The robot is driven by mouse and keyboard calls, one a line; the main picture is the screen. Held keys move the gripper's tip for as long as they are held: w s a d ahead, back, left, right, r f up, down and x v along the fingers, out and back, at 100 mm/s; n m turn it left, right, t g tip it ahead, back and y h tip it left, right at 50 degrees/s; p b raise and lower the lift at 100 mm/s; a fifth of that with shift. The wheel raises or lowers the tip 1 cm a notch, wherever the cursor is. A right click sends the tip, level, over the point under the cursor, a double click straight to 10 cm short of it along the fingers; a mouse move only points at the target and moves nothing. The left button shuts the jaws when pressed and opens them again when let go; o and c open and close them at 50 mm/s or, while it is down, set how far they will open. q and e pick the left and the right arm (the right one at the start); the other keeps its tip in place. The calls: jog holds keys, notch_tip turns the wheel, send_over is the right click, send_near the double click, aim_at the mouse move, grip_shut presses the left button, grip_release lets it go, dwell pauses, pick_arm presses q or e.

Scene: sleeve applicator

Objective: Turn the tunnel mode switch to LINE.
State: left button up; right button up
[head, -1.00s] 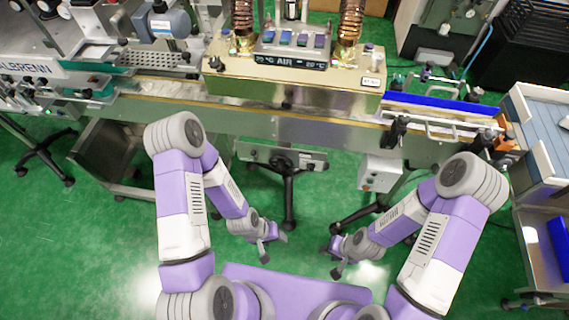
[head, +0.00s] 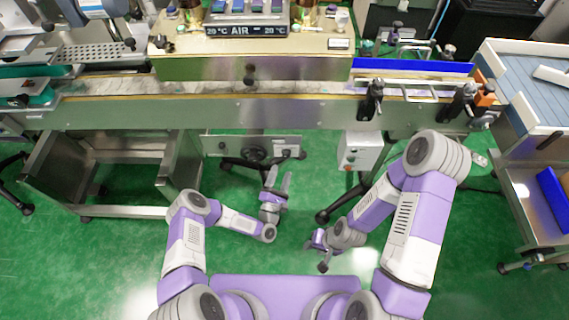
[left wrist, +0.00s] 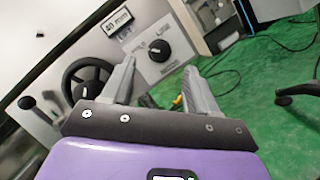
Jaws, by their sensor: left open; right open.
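The tunnel mode switch is a round black knob (left wrist: 158,50) on a pale panel in the left wrist view. In the head view the switch (head: 287,153) is a small dark knob at the right of the panel under the tunnel. My left gripper (head: 277,178) is open and empty, just in front of and below the panel. Its fingers (left wrist: 160,68) show on either side of the knob's line of sight, apart from it. My right gripper (head: 316,253) is open and empty, low over the floor.
A black handwheel (left wrist: 87,82) sits left of the switch, below a "40 mm" display (left wrist: 119,20). A grey control box (head: 361,151) hangs right of the panel. The conveyor (head: 210,112) runs above. A steel cart (head: 108,165) stands left. Green floor lies open around my arms.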

aim_at(286, 157)
pick_arm(q)
jog(key=shift+b+x, duration=0.5)
jog(key=shift+x, duration=2.25)
jog(key=c, duration=1)
jog(key=shift+c, duration=0.2)
